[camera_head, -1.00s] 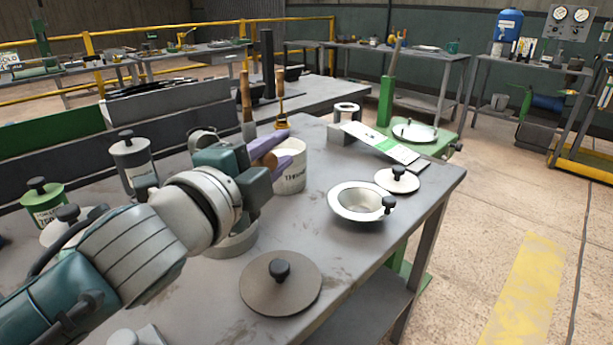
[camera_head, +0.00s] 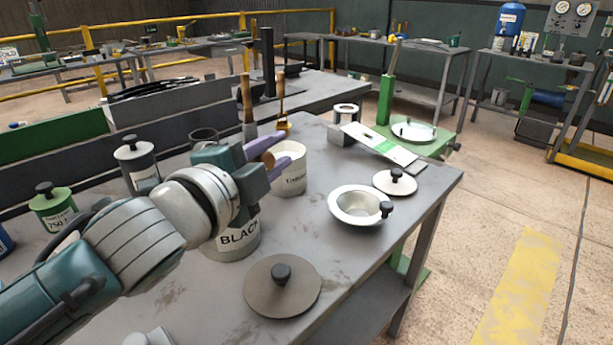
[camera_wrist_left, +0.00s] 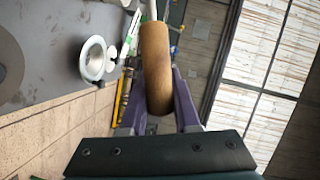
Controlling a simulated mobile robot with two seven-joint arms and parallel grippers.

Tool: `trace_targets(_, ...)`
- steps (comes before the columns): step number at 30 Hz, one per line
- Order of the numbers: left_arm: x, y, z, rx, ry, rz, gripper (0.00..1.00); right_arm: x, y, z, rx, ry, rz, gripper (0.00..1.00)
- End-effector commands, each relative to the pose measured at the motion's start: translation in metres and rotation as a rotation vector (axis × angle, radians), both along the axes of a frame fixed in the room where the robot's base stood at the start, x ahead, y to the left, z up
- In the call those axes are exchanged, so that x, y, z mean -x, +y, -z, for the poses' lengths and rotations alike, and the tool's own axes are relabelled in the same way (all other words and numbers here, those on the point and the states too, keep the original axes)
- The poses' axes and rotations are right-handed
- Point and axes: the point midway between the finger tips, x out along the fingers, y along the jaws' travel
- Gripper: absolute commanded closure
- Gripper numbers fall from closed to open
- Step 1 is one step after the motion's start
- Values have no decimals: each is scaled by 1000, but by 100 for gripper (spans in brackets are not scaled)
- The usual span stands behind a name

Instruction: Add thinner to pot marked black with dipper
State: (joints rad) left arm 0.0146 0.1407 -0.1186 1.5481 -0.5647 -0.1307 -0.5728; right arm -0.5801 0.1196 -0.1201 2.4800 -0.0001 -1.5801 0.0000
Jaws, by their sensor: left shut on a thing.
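The pot marked BLACK (camera_head: 237,243) stands on the bench, its upper part hidden behind my left wrist. A pale pot (camera_head: 291,178) with a partly readable label stands behind it, to the right. My left gripper (camera_head: 273,161), with purple fingers, is above and between these pots. It is shut on a wooden handle, which shows clearly in the left wrist view (camera_wrist_left: 155,70). This looks like the dipper's handle; its cup is not visible. A flat brown lid (camera_head: 282,288) with a black knob lies in front of the BLACK pot. My right gripper is not in view.
A metal bowl (camera_head: 353,211) and a small white lid (camera_head: 394,182) are to the right. Two upright wooden-handled tools (camera_head: 246,98) stand behind the pale pot. A grey canister (camera_head: 136,163) and a green can (camera_head: 52,208) are at left. The bench's front right is clear.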

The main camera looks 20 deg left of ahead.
Motion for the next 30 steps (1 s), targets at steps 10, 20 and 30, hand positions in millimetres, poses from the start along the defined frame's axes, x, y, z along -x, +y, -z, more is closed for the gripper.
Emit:
trace_targets(10,-2,5,-11,52,21,1,100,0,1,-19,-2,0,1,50)
trace_targets(20,-5,10,-19,117,47,2,100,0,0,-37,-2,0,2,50)
trace_targets(30,-7,16,-28,184,76,0,100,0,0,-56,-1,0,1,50)
